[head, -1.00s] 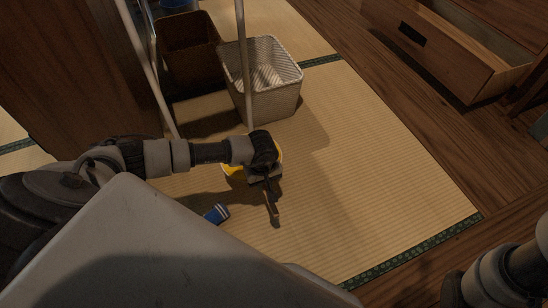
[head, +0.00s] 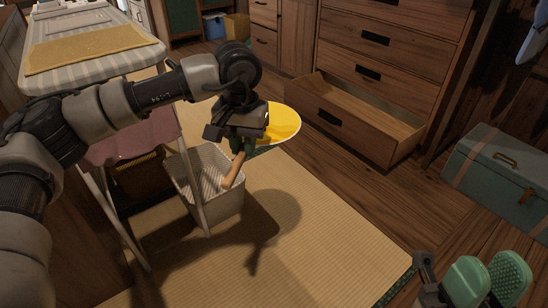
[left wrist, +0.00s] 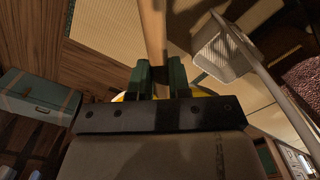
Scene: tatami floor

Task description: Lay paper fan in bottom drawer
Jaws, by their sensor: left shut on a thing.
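The paper fan (head: 284,122) is yellow with a pale rim and a wooden handle (head: 234,170). My left gripper (head: 241,145) is shut on the handle and holds the fan above the floor, left of the drawer. In the left wrist view the handle (left wrist: 152,35) runs up between the fingers (left wrist: 159,78), and the body mostly hides the yellow part. The bottom drawer (head: 345,133) of the wooden chest is pulled out, and its visible inside looks empty. My right gripper (head: 488,280) is open and empty at the lower right.
A white basket (head: 218,200) stands below my left gripper. A table with a striped top (head: 90,62) is at the left. A green trunk (head: 500,180) sits right of the chest (head: 395,45). The floor before the drawer is clear.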

